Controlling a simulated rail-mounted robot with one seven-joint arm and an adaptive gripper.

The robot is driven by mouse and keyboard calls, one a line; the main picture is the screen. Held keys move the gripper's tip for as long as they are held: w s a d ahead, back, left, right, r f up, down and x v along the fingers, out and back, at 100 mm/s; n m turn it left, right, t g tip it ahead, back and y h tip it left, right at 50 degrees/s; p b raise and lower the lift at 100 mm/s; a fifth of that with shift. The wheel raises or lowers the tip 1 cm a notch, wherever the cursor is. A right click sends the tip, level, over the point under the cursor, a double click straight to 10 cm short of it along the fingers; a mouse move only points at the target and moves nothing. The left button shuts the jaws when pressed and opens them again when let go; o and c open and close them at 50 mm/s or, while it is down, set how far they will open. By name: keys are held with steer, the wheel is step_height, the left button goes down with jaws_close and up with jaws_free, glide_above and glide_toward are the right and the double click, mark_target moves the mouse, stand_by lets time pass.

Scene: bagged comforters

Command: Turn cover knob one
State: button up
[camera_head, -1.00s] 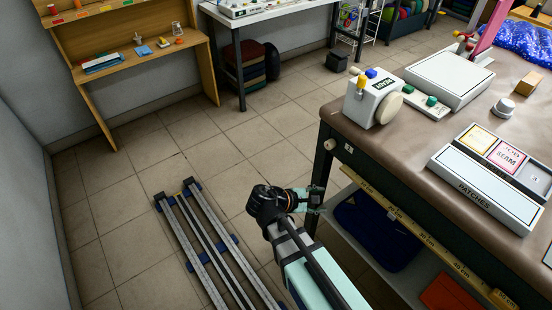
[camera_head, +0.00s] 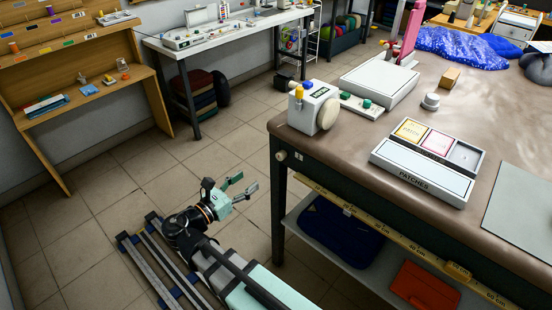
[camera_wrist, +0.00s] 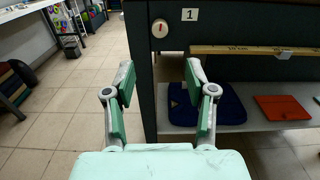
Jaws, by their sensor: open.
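Cover knob one (camera_head: 281,155) is a small round white knob on the table's side panel, near its left corner. In the wrist view the knob (camera_wrist: 159,28) has a red mark, and a label with the number 1 (camera_wrist: 189,14) is beside it. My gripper (camera_head: 241,185) is open and empty, to the left of the table corner and below the knob's height. In the wrist view my gripper's fingers (camera_wrist: 160,85) are spread wide, with the knob above the gap between them and apart from them.
The table (camera_head: 480,95) has a dark leg (camera_head: 278,215) under its corner. A yellow ruler strip (camera_head: 390,238) runs along its side. A shelf below holds a folded blue cloth (camera_head: 340,230) and an orange folder (camera_head: 425,287).

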mark_target(279, 158)
steer(key=x, duration=1.4)
steer(key=shift+p, duration=0.35)
jaws_close()
